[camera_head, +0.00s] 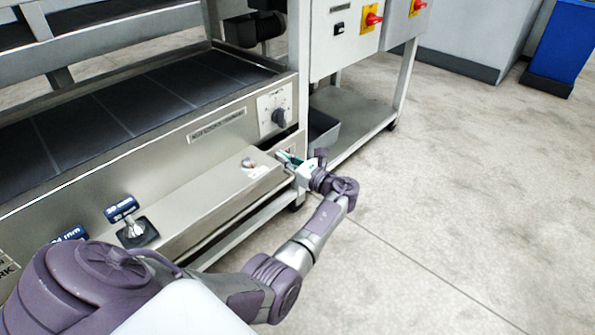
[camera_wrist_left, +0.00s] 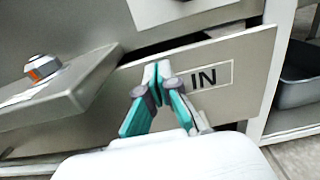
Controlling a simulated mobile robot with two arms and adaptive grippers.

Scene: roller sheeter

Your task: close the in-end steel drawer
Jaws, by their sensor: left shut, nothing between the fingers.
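The in-end steel drawer shows in the left wrist view as a grey front panel (camera_wrist_left: 252,75) with a framed "IN" label. A dark gap runs along its top edge, so it stands slightly out from the machine. In the head view only a small part of the drawer front (camera_head: 291,147) shows behind my gripper. My left gripper (camera_head: 287,158) is shut and empty. In the left wrist view its fingertips (camera_wrist_left: 157,75) are in front of the panel, left of the label; whether they touch it I cannot tell. My right gripper is not in view.
A long steel box (camera_head: 205,205) with a knob juts out from the machine left of the gripper. A dial (camera_head: 276,113) sits above. A grey bin (camera_head: 322,130) rests on a low shelf to the right. The floor (camera_head: 460,200) on the right is clear.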

